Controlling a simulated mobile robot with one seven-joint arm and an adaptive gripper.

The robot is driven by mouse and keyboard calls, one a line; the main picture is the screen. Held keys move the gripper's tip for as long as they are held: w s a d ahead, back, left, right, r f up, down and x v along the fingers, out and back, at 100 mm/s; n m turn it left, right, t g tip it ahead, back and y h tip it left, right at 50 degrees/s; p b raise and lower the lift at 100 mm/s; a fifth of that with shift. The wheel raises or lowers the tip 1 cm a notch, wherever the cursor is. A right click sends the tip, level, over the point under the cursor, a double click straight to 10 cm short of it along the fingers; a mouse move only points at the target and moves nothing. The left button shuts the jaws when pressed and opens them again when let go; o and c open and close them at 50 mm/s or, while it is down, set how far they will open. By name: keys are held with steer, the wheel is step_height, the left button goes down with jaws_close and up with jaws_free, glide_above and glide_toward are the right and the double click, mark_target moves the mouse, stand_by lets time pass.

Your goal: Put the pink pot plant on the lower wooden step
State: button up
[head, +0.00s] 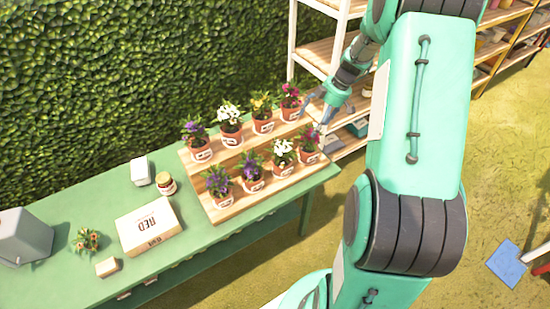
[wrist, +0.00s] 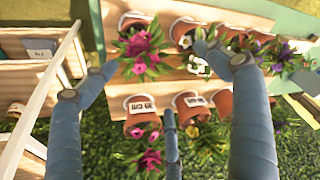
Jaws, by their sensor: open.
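The wooden stepped stand (head: 240,202) holds potted flowers in two rows. One pink pot plant (head: 290,98) is at the right end of the upper step; in the wrist view it shows low in the picture (wrist: 148,158). Another pink pot plant (head: 309,144) is at the right end of the lower step; in the wrist view it is near the top (wrist: 139,46). My gripper (head: 318,117) is open and empty by the stand's right end. In the wrist view its spread fingers (wrist: 160,72) reach over the pink plants; contact cannot be told.
White, yellow and purple pot plants fill the steps to the left. A cardboard box (head: 149,227), a small jar (head: 166,185) and a white box (head: 140,171) sit on the green table (head: 75,195). White shelving (head: 318,55) stands behind my gripper. A leafy hedge backs the table.

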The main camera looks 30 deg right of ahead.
steer(key=s+a+r+m+h, duration=0.15)
steer(key=s+a+r, duration=0.25)
steer(key=a+r, duration=0.65)
steer(key=s+a+r+m+h, duration=0.1)
steer(key=s+a+r+m, duration=0.2)
steer(key=a+r, duration=0.75)
steer(key=s+a+r+m+t, duration=0.3)
steer(key=s+a+r+m, duration=0.1)
steer(key=s+a, duration=1.1)
steer(key=s+m, duration=0.1)
steer(key=s, duration=0.3)
steer(key=shift+s+a+h, duration=0.3)
steer(key=shift+h, duration=0.05)
